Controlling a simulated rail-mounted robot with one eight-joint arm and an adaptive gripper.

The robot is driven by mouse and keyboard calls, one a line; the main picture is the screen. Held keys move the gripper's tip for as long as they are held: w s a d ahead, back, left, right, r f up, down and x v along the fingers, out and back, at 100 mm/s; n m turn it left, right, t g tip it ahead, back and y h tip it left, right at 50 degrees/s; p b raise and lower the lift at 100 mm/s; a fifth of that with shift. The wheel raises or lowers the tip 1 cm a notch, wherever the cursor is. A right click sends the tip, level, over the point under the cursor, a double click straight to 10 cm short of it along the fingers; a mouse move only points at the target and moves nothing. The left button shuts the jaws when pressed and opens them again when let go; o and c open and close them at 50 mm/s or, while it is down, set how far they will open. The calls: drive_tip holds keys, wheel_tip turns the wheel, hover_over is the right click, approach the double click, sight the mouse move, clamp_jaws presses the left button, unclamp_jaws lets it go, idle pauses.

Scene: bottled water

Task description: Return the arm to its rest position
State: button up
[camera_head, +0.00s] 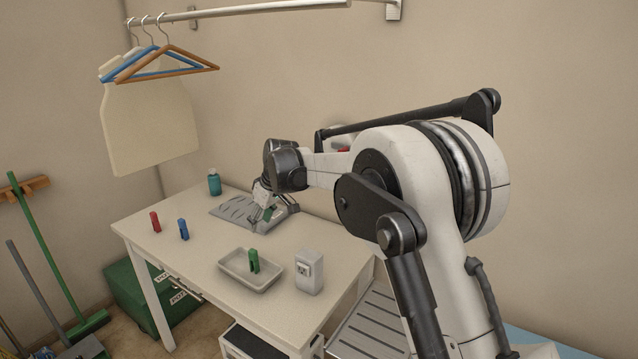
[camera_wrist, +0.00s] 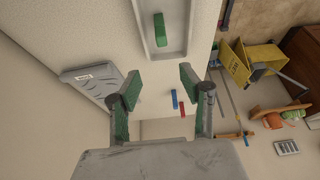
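My gripper (camera_head: 268,208) is over the grey ridged panel (camera_head: 228,214) on the white table in the head view. The wrist view shows its two green-padded fingers (camera_wrist: 158,92) spread apart with nothing between them. My arm reaches in from the right and hides part of the table's back right. A green upright object (camera_head: 253,262) stands in a shallow pale tray (camera_head: 232,274). Both the green object (camera_wrist: 160,30) and the tray (camera_wrist: 181,45) also show at the top of the wrist view.
A red object (camera_head: 155,222) and a blue one (camera_head: 183,230) stand at the table's left. A teal bottle (camera_head: 214,185) stands at the back. A white socket box (camera_head: 309,273) stands right of the tray. Hangers (camera_head: 160,72) hang from a wall rail. Brooms lean at the left.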

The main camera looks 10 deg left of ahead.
drive_tip(key=s+d+r+m+t+b, duration=0.1)
drive_tip(key=s+d+r+m, duration=0.1)
drive_tip(key=s+d+r, duration=0.5)
drive_tip(key=s+d+r+m+t+h, duration=0.1)
drive_tip(key=s+d+r+m, duration=0.15)
drive_tip(key=d, duration=0.85)
drive_tip(key=s+d+r+m+t+b, duration=0.1)
drive_tip(key=s+d+r+m, duration=0.1)
drive_tip(key=s+d+r, duration=0.5)
drive_tip(key=s+d+f+m+h, duration=0.1)
drive_tip(key=s+d+f+m, duration=0.1)
drive_tip(key=s+d+f, duration=0.2)
drive_tip(key=s+d+f+m+t+h, duration=0.1)
drive_tip(key=s+d+f, duration=0.3)
drive_tip(key=s+d, duration=0.5)
drive_tip(key=s+d+f+m+t+h+b, duration=0.1)
drive_tip(key=s+d+f+m, duration=0.2)
drive_tip(key=s+d, duration=0.4)
drive_tip(key=s+f, duration=0.1)
drive_tip(key=s, duration=0.4)
drive_tip(key=shift+f, duration=0.15)
